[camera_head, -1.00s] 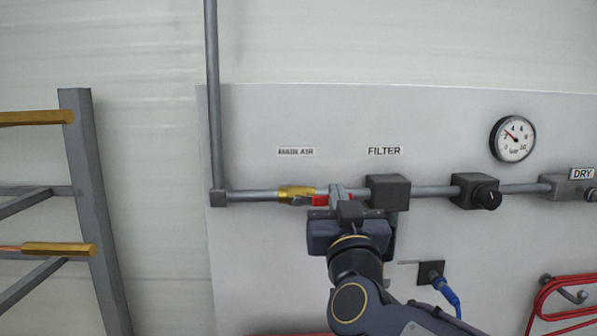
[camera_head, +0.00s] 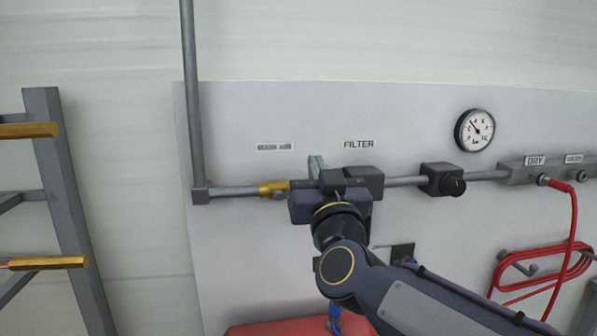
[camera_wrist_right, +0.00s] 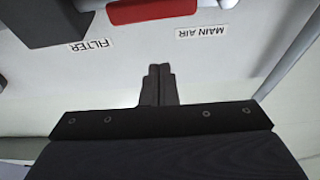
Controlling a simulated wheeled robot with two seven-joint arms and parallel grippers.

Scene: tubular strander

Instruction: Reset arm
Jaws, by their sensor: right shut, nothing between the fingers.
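My right gripper (camera_head: 316,163) is in front of the panel, just left of the filter block (camera_head: 362,180) and below the FILTER label (camera_head: 359,144). In the right wrist view its two fingers (camera_wrist_right: 159,72) are together, with nothing between them. A red valve handle (camera_wrist_right: 152,11) shows at the top of that view, apart from the fingertips. In the head view the handle is hidden behind my gripper. The brass main air valve (camera_head: 273,188) sits on the grey pipe left of my gripper. My left gripper is out of view.
The panel carries a regulator knob (camera_head: 443,180), a gauge (camera_head: 474,130) and a DRY outlet block (camera_head: 517,172) with a red hose (camera_head: 573,225). A coiled red hose hangs at right. A grey rack (camera_head: 60,195) stands at left.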

